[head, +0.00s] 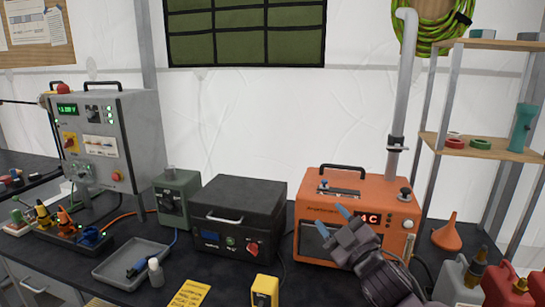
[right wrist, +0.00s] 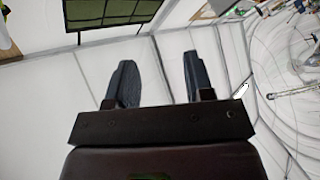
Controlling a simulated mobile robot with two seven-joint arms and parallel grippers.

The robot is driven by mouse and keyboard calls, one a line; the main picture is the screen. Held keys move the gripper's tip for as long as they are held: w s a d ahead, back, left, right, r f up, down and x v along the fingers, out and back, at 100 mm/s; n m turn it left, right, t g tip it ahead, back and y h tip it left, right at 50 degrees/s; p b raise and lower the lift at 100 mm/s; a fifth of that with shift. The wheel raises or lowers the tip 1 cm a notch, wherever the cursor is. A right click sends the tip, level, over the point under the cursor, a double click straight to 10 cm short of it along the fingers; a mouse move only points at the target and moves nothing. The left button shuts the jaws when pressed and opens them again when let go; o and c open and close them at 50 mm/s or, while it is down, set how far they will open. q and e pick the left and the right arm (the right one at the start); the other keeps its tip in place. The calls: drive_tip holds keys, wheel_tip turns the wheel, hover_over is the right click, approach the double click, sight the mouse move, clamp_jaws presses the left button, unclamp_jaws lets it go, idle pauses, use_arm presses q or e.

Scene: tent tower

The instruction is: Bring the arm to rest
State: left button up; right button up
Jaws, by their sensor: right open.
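My right gripper (head: 334,226) reaches up from the lower right in the head view, in front of the orange machine (head: 312,188). Its two blue-grey fingers are apart. The right wrist view shows the same gripper (right wrist: 158,85) with a clear gap between the fingers and nothing in it. White wall shows behind the fingers there. From the head view I cannot tell whether the fingers touch the orange machine. My left gripper is not in view.
A black box (head: 238,205) and green unit (head: 171,200) stand mid-bench. A grey tray (head: 120,266), white bottle (head: 156,272) and yellow box (head: 265,290) lie nearer. An orange funnel (head: 447,235), red can (head: 508,287) and shelf (head: 485,148) are at right.

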drive_tip(key=s+d+f+m+g+h, duration=0.1)
drive_tip(key=s+d+f+m+h, duration=0.15)
drive_tip(key=f, duration=0.35)
drive_tip(key=s+d+f+m+h, duration=0.2)
drive_tip(key=d+f+m, duration=0.1)
drive_tip(key=f, duration=0.3)
drive_tip(key=s+d+f+m+g+h, duration=0.2)
drive_tip(key=s+d+f+m+g, duration=0.1)
drive_tip(key=s+f, duration=0.8)
drive_tip(key=s+d+f+m+g+h, duration=0.3)
drive_tip(key=s+d+f, duration=0.3)
drive_tip(key=s+f, duration=0.5)
drive_tip(key=s+m, duration=0.1)
drive_tip(key=s, duration=0.2)
drive_tip(key=shift+f, duration=0.3)
